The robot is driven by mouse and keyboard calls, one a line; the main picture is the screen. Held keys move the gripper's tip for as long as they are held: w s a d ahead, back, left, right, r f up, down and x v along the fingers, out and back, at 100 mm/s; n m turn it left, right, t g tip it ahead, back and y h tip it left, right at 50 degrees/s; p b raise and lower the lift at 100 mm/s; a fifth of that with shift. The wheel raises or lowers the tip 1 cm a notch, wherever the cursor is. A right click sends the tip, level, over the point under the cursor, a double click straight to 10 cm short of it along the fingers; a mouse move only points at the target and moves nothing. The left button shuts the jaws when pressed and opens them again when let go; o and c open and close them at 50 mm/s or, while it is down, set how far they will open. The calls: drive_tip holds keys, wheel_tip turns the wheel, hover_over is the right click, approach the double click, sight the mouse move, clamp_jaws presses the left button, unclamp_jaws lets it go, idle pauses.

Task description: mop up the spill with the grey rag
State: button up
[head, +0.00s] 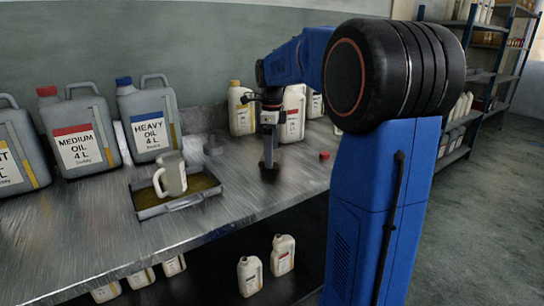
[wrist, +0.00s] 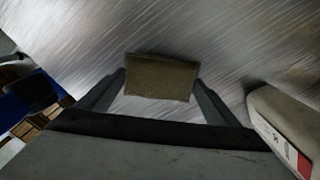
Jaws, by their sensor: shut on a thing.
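My gripper (head: 268,163) points down at the metal bench in the head view, near its back right part. In the wrist view my gripper (wrist: 160,85) is shut on the rag (wrist: 160,68), a flat brownish-grey piece between the two fingers. The rag is at or just above the bench top; I cannot tell whether it touches. A small dark patch shows under the gripper in the head view, and I cannot tell rag from shadow there. I cannot make out a clear spill on the bench in either view.
Large oil cans, such as the heavy oil can (head: 150,120), stand along the wall. White bottles (head: 241,110) stand behind my gripper. A red cap (head: 324,156) lies to its right.

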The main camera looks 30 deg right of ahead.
drive_tip(key=shift+r, duration=2.6)
